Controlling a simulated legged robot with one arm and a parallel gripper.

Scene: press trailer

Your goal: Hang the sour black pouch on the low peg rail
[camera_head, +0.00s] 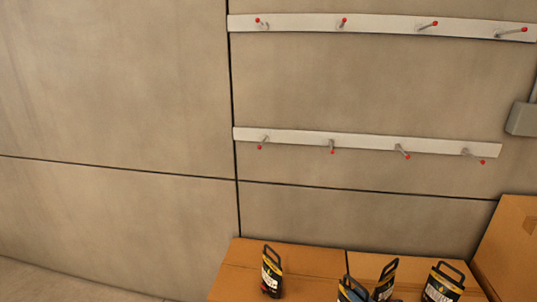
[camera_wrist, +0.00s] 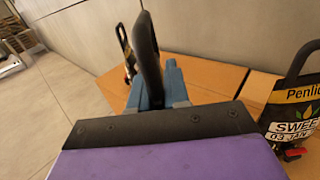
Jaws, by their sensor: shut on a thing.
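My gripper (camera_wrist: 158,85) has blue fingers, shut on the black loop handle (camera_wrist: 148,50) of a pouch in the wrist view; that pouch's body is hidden. In the head view, blue finger parts (camera_head: 345,294) show at the bottom edge among the middle pouches. A black pouch (camera_head: 383,282) with a pale label stands there, tilted. I cannot read "sour" on any label. The low peg rail (camera_head: 370,144) is a white strip on the wall, above the boxes, with several red-tipped pegs, all bare.
A second rail (camera_head: 385,26) with bare pegs is higher up. Other black pouches stand left (camera_head: 271,271) and right (camera_head: 443,284) on cardboard boxes (camera_head: 310,258). A pouch reading "SWEE" (camera_wrist: 296,112) is right of my gripper. A taller box (camera_head: 510,240) is at right.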

